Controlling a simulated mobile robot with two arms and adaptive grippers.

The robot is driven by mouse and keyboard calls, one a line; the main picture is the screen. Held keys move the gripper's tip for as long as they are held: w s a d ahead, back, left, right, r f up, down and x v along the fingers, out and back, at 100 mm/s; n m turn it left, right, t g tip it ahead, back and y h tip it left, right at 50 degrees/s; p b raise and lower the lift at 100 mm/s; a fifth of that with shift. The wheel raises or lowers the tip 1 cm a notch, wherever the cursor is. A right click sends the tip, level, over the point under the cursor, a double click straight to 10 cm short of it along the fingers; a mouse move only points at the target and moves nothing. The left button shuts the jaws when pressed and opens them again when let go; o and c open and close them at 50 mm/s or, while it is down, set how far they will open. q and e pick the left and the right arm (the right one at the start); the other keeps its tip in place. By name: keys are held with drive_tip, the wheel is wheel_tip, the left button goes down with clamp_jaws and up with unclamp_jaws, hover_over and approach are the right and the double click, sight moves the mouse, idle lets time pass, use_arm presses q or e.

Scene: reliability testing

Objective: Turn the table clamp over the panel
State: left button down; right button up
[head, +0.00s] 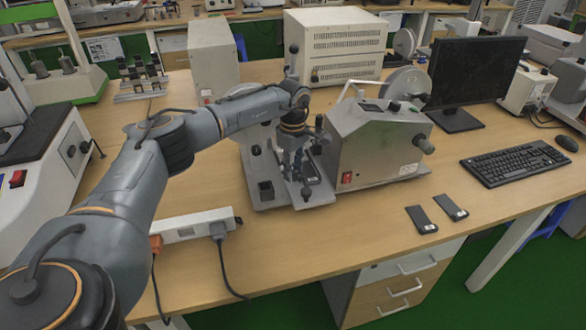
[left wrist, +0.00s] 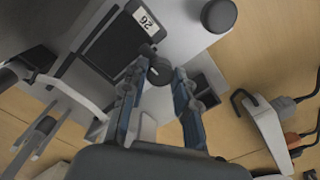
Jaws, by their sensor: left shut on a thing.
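My left gripper (head: 296,176) reaches down over the metal base plate (head: 318,196) of the grey test machine (head: 375,140). In the left wrist view its two fingers (left wrist: 157,82) close around the dark round knob of the table clamp (left wrist: 159,70). The dark panel (left wrist: 112,45), with a white label reading 26, lies on the plate beside the clamp. The panel shows in the head view (head: 311,172) as a dark strip, partly hidden by the gripper. The clamp's lower part is hidden. My right gripper is not in view.
A dark round knob (left wrist: 219,15) stands at the plate's edge. A white power strip (head: 195,226) lies left of the machine. Two dark panels (head: 420,219) (head: 451,207) lie on the table to the right. Clear wood lies in front of the machine.

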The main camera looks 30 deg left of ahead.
sight(293, 172)
use_arm(q)
drive_tip(key=c, duration=1)
unclamp_jaws()
wheel_tip(293, 172, up, 12)
drive_tip(key=shift+r, duration=0.1)
